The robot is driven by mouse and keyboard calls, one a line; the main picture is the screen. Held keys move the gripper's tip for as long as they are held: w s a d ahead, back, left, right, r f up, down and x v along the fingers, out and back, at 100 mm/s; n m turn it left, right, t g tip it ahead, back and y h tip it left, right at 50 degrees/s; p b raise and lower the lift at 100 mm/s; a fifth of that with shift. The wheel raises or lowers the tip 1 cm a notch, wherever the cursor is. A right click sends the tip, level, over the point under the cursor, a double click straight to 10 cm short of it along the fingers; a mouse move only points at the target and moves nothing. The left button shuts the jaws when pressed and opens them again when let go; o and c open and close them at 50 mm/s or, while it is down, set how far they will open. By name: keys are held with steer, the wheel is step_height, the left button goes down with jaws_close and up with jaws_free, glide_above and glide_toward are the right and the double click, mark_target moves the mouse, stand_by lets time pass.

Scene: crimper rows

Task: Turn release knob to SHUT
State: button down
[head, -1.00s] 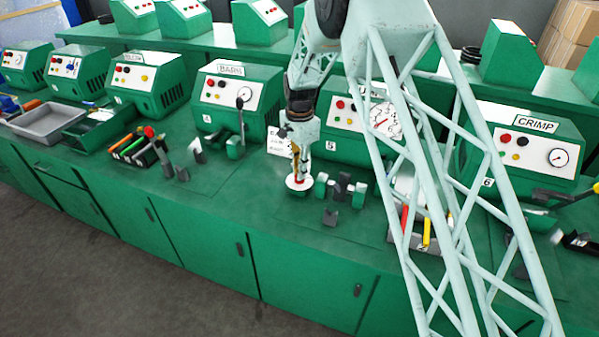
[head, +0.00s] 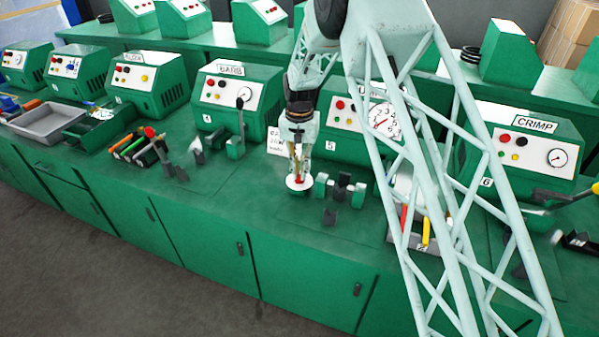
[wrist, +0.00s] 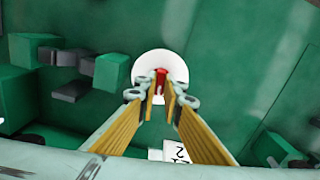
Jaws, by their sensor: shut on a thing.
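The release knob is a red grip on a white round dial (head: 300,182), low on the bench in front of the machine numbered 5. In the wrist view the red knob (wrist: 161,77) stands at the middle of the white dial (wrist: 150,62). My gripper (head: 298,176) points down over the dial. In the wrist view its two yellow-padded fingers (wrist: 161,97) are closed in around the near part of the red knob, which hides some of it. The markings on the dial are too small or hidden to read.
Green clamp blocks with grey parts (head: 343,188) stand just right of the dial. A white card (head: 277,141) is behind my gripper. The machine marked CRIMP (head: 523,150) is at the right. Bare bench lies in front and to the left of the dial.

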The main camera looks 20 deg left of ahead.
mark_target(299, 174)
steer(key=n, duration=0.3)
steer(key=shift+n, duration=2.3)
steer(key=c, duration=2.7)
jaws_free()
steer(key=shift+c, duration=0.2)
steer(key=shift+r, duration=0.15)
step_height(299, 174, up, 12)
